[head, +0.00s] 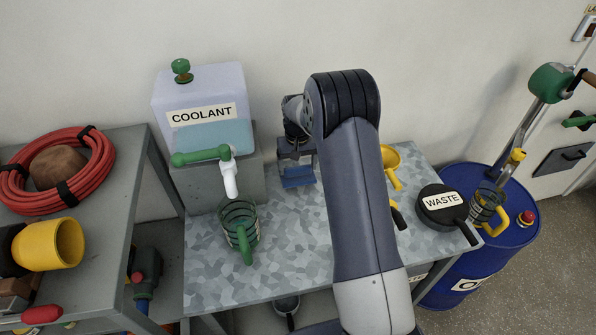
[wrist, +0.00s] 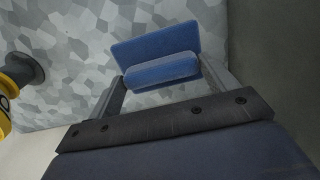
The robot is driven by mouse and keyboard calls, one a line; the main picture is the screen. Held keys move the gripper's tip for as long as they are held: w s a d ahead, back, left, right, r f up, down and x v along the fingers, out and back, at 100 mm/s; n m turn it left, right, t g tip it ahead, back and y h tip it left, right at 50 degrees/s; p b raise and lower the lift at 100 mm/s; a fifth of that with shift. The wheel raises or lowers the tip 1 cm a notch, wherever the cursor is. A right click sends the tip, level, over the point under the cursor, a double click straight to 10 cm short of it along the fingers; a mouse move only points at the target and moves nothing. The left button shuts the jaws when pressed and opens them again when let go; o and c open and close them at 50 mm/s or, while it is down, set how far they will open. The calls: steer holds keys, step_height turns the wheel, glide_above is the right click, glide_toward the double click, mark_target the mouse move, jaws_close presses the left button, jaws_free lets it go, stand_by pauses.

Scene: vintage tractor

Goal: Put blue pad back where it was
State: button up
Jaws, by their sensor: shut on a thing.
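The blue pad (head: 298,178) shows in the head view below my gripper (head: 296,156), over the back part of the grey mottled bench top, right of the coolant tank. In the wrist view the blue pad (wrist: 155,46) has a flat plate and a thicker ridge. My gripper (wrist: 162,72) is shut on the ridge, with one finger at each end. I cannot tell whether the pad touches the bench top or is held just above it. My arm hides part of the bench to the right of the pad.
The coolant tank (head: 203,108) stands left, with a green-handled jug (head: 240,225) under its tap. A yellow funnel-like thing (head: 391,160) and the black waste lid (head: 440,203) are right. A blue drum (head: 515,238) stands beyond. The front middle bench top (head: 290,250) is clear.

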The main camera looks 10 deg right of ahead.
mark_target(298, 167)
steer(key=shift+f, duration=1.6)
steer(key=shift+f, duration=0.1)
steer(key=shift+f, duration=0.2)
steer(key=o, duration=0.9)
steer(key=shift+r, duration=0.15)
step_height(298, 167, up, 12)
steer(key=shift+r+b, duration=0.15)
steer(key=shift+b, duration=0.45)
